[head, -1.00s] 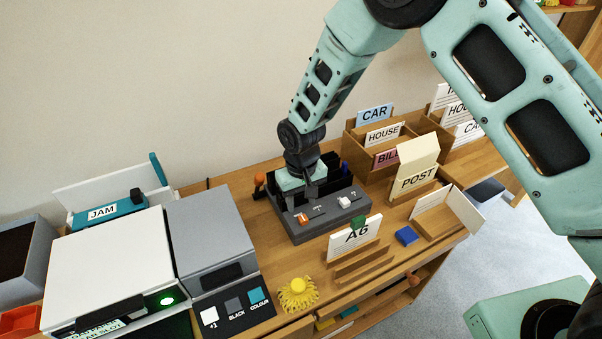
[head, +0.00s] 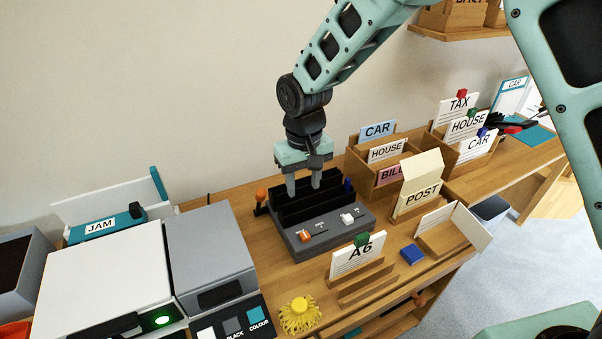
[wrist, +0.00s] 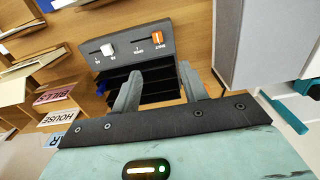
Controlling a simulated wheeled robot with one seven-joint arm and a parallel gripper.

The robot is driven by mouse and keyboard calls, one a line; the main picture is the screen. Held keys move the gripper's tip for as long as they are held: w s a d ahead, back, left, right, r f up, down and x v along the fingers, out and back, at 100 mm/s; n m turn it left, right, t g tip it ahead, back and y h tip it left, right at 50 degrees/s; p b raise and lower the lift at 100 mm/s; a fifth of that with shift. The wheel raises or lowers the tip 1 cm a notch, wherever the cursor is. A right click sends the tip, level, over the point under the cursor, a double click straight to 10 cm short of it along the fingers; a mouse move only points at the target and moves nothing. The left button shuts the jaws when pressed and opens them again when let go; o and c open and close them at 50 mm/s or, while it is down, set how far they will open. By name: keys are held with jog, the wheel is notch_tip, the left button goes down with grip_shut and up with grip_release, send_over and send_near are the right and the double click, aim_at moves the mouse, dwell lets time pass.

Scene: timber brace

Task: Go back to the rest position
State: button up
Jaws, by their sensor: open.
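My gripper (head: 304,187) is open and empty, fingers pointing down, above the dark slotted desk unit (head: 330,235). The unit has an orange slider (head: 306,236) and a white slider (head: 347,219) on its front panel. In the wrist view the two fingers (wrist: 155,95) stand apart over the black slots (wrist: 150,86), with the orange slider (wrist: 157,38) and white slider (wrist: 107,49) beyond them. Nothing is held between the fingers.
A printer (head: 105,275) with a grey unit (head: 208,250) stands at left. Open air lies above.

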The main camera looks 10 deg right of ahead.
jog(key=shift+s+r, duration=0.1)
jog(key=s+d+r+n, duration=0.1)
jog(key=s+d+r, duration=0.1)
jog(key=s, duration=0.7)
jog(key=s+d+r+n, duration=0.1)
jog(key=s+d+r, duration=0.1)
jog(key=s+r, duration=0.3)
jog(key=s+d+r+n, duration=0.2)
jog(key=s+r, duration=0.1)
jog(key=s, duration=1)
jog(key=shift+s+d+r+y, duration=0.15)
jog(key=shift+s+r+y, duration=0.05)
jog(key=shift+s+y, duration=0.15)
